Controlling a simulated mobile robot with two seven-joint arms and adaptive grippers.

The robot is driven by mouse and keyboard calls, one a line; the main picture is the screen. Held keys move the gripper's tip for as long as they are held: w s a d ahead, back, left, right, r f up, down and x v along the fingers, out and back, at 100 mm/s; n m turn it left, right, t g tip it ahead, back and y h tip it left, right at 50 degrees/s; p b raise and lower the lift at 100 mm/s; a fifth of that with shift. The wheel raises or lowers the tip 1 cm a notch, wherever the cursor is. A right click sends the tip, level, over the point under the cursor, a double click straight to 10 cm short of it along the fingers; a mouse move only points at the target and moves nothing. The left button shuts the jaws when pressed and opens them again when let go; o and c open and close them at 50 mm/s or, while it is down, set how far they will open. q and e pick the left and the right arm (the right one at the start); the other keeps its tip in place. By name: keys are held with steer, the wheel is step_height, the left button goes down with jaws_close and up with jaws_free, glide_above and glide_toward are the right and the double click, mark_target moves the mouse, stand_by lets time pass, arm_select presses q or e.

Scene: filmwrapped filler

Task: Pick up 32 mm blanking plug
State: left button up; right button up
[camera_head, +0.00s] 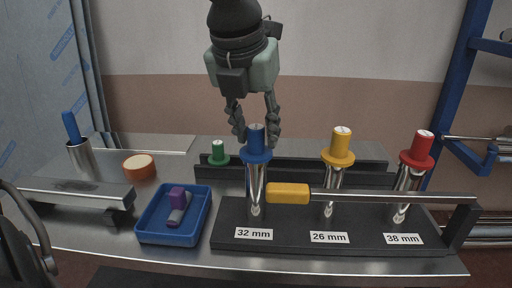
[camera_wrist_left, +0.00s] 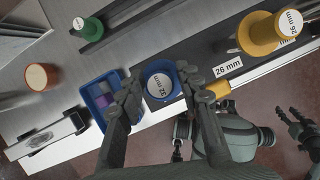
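The blue 32 mm blanking plug (camera_head: 257,141) stands upright on a shiny metal post behind the 32 mm label; its round labelled top also shows in the left wrist view (camera_wrist_left: 160,84). My left gripper (camera_head: 257,132) points straight down from above, with one finger on each side of the plug's knob. In the left wrist view its fingertips (camera_wrist_left: 160,88) lie at the plug's edges; I cannot tell whether they touch it. My right gripper (camera_wrist_left: 299,128) shows at the right of the left wrist view, its fingers apart and empty.
A yellow 26 mm plug (camera_head: 340,146) and red 38 mm plug (camera_head: 418,150) stand to the right. A bar with a yellow handle (camera_head: 288,194) crosses the rack front.

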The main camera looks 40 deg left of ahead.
arm_select(q)
jaws_close()
